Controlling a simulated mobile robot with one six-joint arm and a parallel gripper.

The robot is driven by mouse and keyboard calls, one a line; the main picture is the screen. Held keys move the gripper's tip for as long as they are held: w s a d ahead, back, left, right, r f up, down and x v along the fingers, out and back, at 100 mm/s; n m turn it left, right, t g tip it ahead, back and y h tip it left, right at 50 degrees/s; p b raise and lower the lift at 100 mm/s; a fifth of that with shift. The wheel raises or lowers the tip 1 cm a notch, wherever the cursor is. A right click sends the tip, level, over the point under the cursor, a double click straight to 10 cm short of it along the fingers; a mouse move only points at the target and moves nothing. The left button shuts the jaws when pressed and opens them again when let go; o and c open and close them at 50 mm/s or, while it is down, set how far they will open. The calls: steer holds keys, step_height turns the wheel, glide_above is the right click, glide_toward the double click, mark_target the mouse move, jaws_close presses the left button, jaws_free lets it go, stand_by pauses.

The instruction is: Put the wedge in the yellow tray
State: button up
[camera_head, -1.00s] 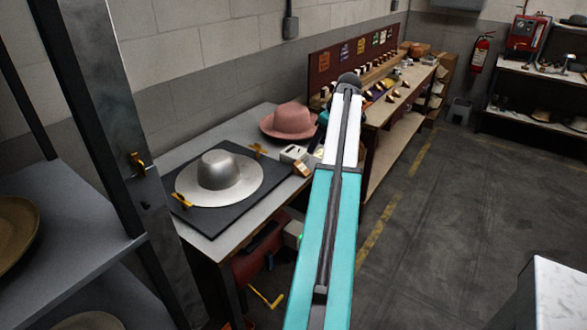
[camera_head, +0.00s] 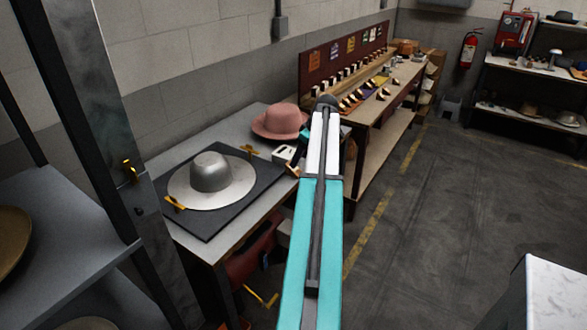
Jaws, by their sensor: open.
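My teal and white arm rises through the middle of the view and its upper end lies over the right end of the near table. Several small pale wooden pieces stand and lie on the long back workbench (camera_head: 393,107), too small for me to tell which is the wedge. A yellow patch (camera_head: 379,81) among them may be the yellow tray, but I cannot tell surely.
A dark post (camera_head: 105,130) and shelf stand at left. A white-topped block (camera_head: 556,297) is at lower right. Floor at right is clear.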

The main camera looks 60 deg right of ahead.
mark_target(296, 170)
steer(key=shift+w+f, duration=0.2)
steer(key=shift+f, duration=0.35)
steer(key=shift+w+f, duration=0.1)
steer(key=shift+f, duration=0.05)
steer(key=shift+p+x, duration=1.15)
steer(key=shift+x, duration=1.25)
steer(key=shift+c, duration=0.3)
steer(key=c, duration=1.2)
steer(key=shift+s+r+b, duration=0.4)
steer(key=shift+s+r, duration=0.15)
steer(key=shift+s, duration=0.1)
steer(key=s+r+b, duration=0.1)
steer(key=s+r, duration=0.1)
steer(key=s, duration=0.2)
steer(key=s+r+b, duration=0.1)
steer(key=s+r, duration=0.1)
steer(key=s, duration=0.2)
steer(key=s+r+b, duration=0.1)
steer(key=s+r, duration=0.2)
steer(key=s, duration=0.2)
steer(key=shift+w, duration=0.1)
